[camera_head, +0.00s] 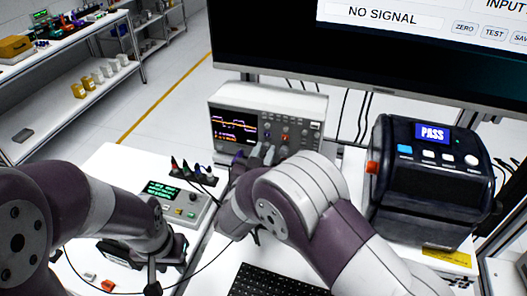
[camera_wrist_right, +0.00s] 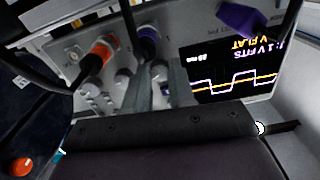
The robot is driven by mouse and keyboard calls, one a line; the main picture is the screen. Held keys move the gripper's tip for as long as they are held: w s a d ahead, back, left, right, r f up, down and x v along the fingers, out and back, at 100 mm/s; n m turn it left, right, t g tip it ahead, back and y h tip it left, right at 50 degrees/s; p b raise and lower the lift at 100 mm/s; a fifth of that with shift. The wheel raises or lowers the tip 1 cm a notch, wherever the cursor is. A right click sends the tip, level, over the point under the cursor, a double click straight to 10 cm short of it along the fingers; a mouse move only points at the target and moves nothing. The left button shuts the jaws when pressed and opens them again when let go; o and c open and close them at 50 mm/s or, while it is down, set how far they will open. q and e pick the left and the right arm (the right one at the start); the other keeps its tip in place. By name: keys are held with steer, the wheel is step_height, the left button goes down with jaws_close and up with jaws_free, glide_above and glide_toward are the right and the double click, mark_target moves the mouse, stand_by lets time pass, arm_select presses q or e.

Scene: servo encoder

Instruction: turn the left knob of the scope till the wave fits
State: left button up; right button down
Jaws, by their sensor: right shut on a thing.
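The scope (camera_head: 312,108) stands upright on the white bench, its lit screen (camera_head: 233,127) at the left of its front. The screen (camera_wrist_right: 238,80) appears upside down in the wrist view, with a stepped trace, a second trace and text partly reading "V FITS" and "V FLAT". My right gripper (camera_head: 262,155) is at the lower front of the scope, beside the screen. In the wrist view its fingers (camera_wrist_right: 152,95) are shut around a small grey knob (camera_wrist_right: 157,73), mostly hidden between them. My left gripper (camera_head: 152,284) is low over the bench; its jaws are unclear.
A small box with a green display (camera_head: 172,203) lies left of the scope, with coloured probes (camera_head: 187,168) behind it. A keyboard (camera_head: 275,283) lies in front, and cables cross the bench. A monitor (camera_head: 380,65) hangs behind.

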steer(key=shift+f, duration=0.1)
stand_by(0.3)
steer(key=c, duration=1.2)
jaws_free()
steer(key=shift+s, duration=0.1)
steer(key=shift+s+a, duration=0.15)
steer(key=shift+s, duration=0.1)
steer(key=b+v, duration=0.4)
steer(key=v, duration=0.8)
